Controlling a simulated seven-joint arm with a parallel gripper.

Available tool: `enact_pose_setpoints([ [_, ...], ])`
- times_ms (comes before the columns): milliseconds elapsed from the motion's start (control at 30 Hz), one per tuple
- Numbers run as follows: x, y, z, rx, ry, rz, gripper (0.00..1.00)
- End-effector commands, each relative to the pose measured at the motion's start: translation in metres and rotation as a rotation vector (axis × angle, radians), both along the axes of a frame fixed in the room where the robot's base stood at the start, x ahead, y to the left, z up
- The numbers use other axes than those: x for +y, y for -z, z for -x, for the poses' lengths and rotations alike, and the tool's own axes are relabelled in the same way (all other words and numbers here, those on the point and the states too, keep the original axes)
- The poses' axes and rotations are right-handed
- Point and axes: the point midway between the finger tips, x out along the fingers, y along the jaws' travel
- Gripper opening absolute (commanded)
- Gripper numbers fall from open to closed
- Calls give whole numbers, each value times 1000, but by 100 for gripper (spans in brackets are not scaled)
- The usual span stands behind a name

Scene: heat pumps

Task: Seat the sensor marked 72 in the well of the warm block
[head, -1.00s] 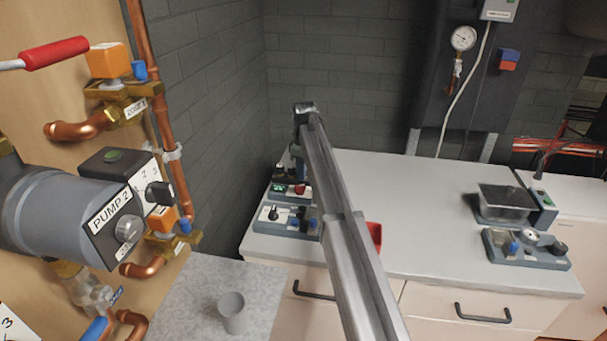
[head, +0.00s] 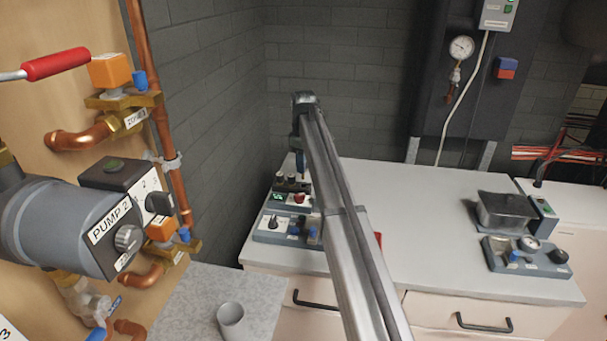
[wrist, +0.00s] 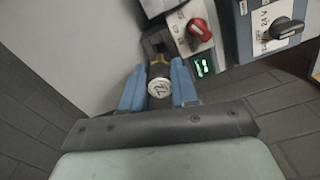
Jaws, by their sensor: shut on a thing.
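The sensor marked 72 (wrist: 160,88) shows its round white end between the two blue fingers of my gripper (wrist: 159,86) in the wrist view. My gripper is shut on it. In the head view only a little blue of my gripper (head: 301,156) shows below the arm's end, over the back left of the bench. A grey unit with a red knob (wrist: 200,30) and a green display (wrist: 203,66) lies close by, right of the fingers. It also stands on the bench in the head view (head: 292,203). I cannot tell which part is the warm block; its well is not clearly visible.
A second grey unit with a black knob (head: 272,222) stands in front of the first. A dark grey wall is close behind and left. The middle of the bench (head: 420,220) is clear. More units (head: 525,255) stand at the right. Pump 2 (head: 80,225) is at the left.

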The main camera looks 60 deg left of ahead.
Motion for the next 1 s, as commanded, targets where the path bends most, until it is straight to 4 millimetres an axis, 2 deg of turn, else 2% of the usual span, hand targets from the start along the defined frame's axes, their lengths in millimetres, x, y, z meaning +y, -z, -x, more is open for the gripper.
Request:
enact_pose_setpoints([
  [33, 1, -10, -1, 0, 0, -1, 0],
  [167, -3, -29, -1, 0, 0, -1, 0],
  [300, -22, -38, -7, 0, 1, 0, 0],
  [600, -82, -37, -26, 0, 2, 0, 0],
  [1000, -85, -21, -28, 0, -1, 1, 0],
])
